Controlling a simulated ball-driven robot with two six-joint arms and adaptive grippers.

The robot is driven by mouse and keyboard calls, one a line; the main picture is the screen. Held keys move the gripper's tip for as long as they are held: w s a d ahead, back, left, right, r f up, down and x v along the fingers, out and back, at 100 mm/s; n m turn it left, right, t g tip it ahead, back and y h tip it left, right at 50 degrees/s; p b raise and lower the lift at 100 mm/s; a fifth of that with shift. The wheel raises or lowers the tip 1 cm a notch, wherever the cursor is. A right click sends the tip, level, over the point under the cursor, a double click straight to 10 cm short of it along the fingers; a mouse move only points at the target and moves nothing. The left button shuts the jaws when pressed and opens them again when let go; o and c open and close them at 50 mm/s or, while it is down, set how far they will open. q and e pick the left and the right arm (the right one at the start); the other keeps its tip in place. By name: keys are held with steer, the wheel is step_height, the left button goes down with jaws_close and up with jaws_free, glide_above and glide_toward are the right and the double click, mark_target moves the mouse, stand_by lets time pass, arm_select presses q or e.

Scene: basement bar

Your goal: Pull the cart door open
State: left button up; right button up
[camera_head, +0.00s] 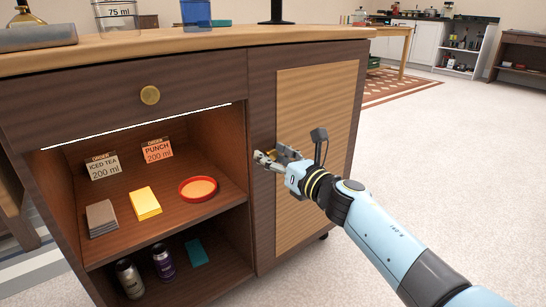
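The cart (120,65) is a dark brown wooden cabinet with a light wood top. Its door (318,115), at the right of the front, has a dark frame and a light wood panel, and looks closed. My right gripper (268,157) is at the left part of the door, at about mid-height, with its fingers pointing left. A small brass-coloured bit shows by the fingers, possibly a door knob, mostly hidden by the gripper. Whether the fingers are closed on it cannot be told. My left gripper is out of view.
A drawer with a brass knob (150,95) sits above open shelves. The shelves hold order cards, a red dish (198,188), a yellow block (145,202), a grey block (101,218) and cans (130,278). The floor (450,170) to the right is clear.

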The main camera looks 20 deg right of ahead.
jaws_close()
steer(key=shift+s, duration=0.1)
stand_by(0.3)
